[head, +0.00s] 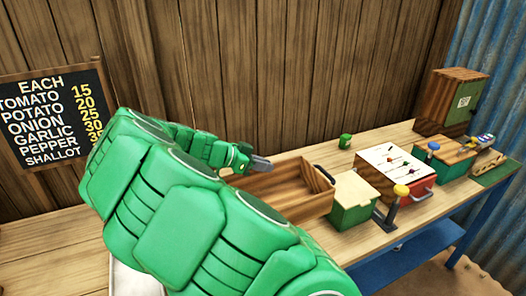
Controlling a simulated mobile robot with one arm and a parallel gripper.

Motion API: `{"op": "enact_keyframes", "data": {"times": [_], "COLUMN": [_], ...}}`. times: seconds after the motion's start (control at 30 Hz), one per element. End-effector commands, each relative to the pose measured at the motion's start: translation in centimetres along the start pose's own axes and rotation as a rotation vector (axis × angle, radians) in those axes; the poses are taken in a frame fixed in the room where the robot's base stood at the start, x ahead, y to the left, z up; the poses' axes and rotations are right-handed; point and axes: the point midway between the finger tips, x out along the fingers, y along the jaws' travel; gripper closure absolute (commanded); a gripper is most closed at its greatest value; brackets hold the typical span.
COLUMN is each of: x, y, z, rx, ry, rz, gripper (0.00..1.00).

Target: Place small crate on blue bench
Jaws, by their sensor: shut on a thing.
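The small crate (290,190) is an open brown wooden box with a grey handle at its right end, in the middle of the head view. My gripper (262,164), at the end of my green arm, is shut at the crate's far left part. My arm hides the crate's left end and the exact grip. The blue bench (390,243) has a light wooden top and blue legs and runs to the back right. The crate is over or on its left part; I cannot tell whether its bottom touches the top.
On the bench stand a green box with a cream lid (353,200), a red and white box (398,172), a yellow-knobbed lever (393,207), a green cup (345,141), a blue-knobbed green box (445,158) and a wooden cabinet (450,100). A price board (50,118) hangs left.

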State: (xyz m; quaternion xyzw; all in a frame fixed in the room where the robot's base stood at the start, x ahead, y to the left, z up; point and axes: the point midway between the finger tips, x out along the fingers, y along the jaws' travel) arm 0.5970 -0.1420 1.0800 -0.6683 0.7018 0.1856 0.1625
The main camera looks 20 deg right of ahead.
Motion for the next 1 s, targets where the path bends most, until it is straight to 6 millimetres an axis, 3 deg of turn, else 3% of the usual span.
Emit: {"op": "enact_keyframes", "data": {"times": [0.2,1.0], "x": [2.1,4.8], "y": [0.0,-0.4], "z": [3.7,8.8], "rx": [-0.005,-0.003], "ry": [0.002,0.001], "rz": [0.007,0.003], "gripper": [1.00,1.00]}}
